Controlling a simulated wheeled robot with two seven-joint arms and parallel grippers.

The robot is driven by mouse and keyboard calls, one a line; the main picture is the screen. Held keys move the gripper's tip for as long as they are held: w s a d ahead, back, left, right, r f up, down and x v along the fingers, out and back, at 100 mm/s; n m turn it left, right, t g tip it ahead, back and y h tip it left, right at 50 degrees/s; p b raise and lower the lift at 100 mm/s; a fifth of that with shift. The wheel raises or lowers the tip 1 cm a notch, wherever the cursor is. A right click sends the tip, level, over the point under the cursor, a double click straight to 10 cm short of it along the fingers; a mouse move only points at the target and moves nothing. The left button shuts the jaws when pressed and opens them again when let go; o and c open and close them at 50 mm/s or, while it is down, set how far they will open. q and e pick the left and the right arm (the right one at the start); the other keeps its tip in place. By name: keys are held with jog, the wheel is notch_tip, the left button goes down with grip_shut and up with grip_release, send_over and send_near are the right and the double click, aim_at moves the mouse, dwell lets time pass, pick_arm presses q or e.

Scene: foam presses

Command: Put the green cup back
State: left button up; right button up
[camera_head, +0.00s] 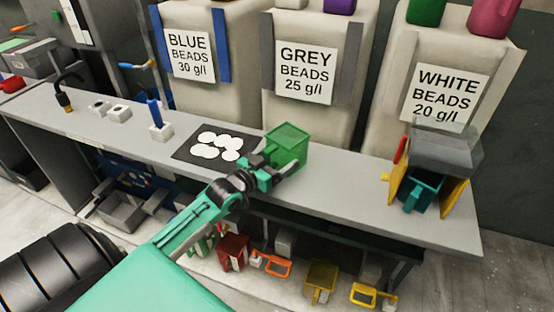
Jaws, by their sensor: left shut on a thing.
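The green cup (288,143) is a translucent green square cup. The fingertips are small and partly hidden by the cup and the wrist. I cannot tell whether the cup touches the bench top or is held just above it. My right gripper is not in view.
The black mat (184,152) carries several white discs. Sacks of blue (192,95), grey (304,112) and white beads (389,128) stand behind the bench (345,190). A yellow-sided press (455,196) stands at right. Coloured scoops, including an orange one (277,270), lie below.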

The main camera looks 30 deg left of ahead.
pick_arm(q)
jog(key=shift+f, duration=0.3)
jog(key=shift+f, duration=0.1)
jog(key=o, duration=0.9)
jog(key=s+a+b, duration=0.1)
jog(key=s, duration=1)
jog(key=shift+s+a, duration=0.4)
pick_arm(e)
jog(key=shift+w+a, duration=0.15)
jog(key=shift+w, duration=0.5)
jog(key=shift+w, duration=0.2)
